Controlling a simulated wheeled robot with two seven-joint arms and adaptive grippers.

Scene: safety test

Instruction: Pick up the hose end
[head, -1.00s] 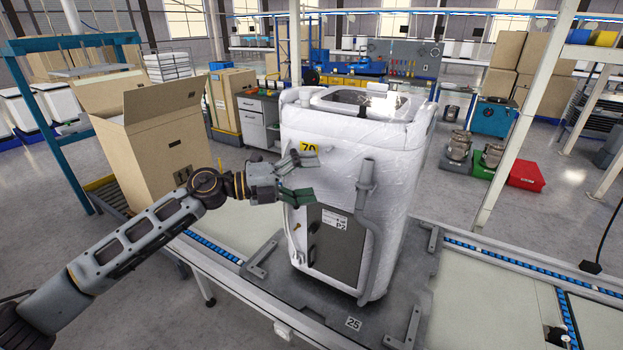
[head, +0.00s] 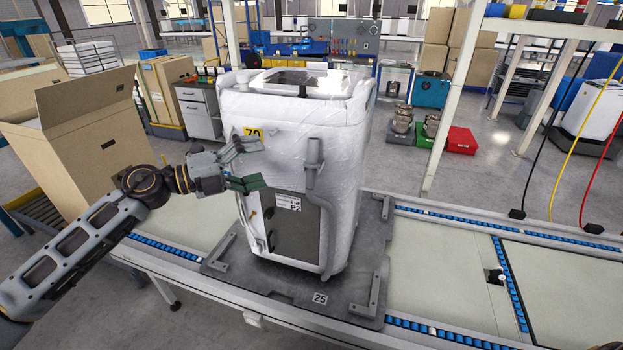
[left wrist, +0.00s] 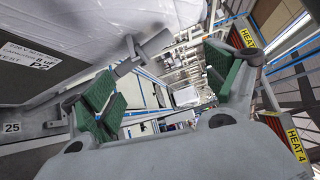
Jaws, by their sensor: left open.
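A large white appliance wrapped in clear film (head: 290,120) stands on a dark pallet plate (head: 285,287) on the conveyor. A grey hose (head: 326,215) runs up its front right, with its upper end (head: 315,150) standing free near the top. In the left wrist view, a grey hose-like piece (left wrist: 150,48) shows beside the appliance, beyond the jaws. My left gripper (head: 246,165) is open and empty in front of the appliance's left front, left of the hose end and apart from it. Its green pads also show spread in the left wrist view (left wrist: 165,88). My right gripper is not in view.
An open cardboard box (head: 85,135) stands left, behind my left arm. A panel with a white label (head: 288,203) is on the appliance's front. Black, yellow and red cables (head: 588,150) hang at the right. The conveyor right of the appliance (head: 440,265) is mostly clear.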

